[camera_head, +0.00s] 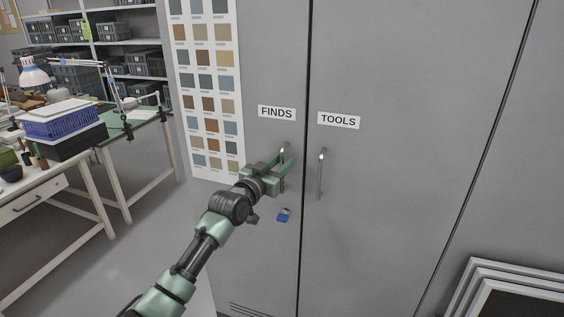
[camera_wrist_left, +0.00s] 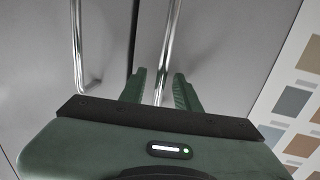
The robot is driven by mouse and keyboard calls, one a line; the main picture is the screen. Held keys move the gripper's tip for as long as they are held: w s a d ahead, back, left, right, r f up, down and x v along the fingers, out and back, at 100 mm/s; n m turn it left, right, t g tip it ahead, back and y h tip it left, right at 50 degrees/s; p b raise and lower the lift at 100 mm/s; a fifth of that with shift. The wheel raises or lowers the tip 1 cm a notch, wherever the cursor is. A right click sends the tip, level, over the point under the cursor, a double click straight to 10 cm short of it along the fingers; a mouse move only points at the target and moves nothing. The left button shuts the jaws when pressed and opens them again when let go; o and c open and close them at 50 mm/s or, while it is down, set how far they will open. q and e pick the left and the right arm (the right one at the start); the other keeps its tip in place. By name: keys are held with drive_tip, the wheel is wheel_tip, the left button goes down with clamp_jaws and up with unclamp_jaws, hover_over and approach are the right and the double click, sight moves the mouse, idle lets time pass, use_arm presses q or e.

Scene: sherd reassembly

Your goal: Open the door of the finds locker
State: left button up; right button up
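The finds locker door (camera_head: 266,60) is a grey metal door with a FINDS label (camera_head: 277,113), and it looks shut. Its upright metal handle (camera_head: 286,148) is near the door's right edge, partly hidden by my left gripper (camera_head: 283,170). In the left wrist view, the handle (camera_wrist_left: 170,40) runs between the two green fingers of my left gripper (camera_wrist_left: 160,90). The fingers stand apart with gaps beside the bar, so the gripper is open around the handle. My right gripper is not in view.
The TOOLS door (camera_head: 410,100) with its own handle (camera_head: 321,174) adjoins on the right. A blue padlock (camera_head: 283,215) is on the finds door below the handle. A colour chart (camera_head: 207,85) is at left. Tables (camera_head: 36,192) stand further left; frames (camera_head: 510,285) lean at lower right.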

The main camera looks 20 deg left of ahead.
use_arm(q)
drive_tip(key=shift+w, duration=0.15)
clamp_jaws()
idle(1.4)
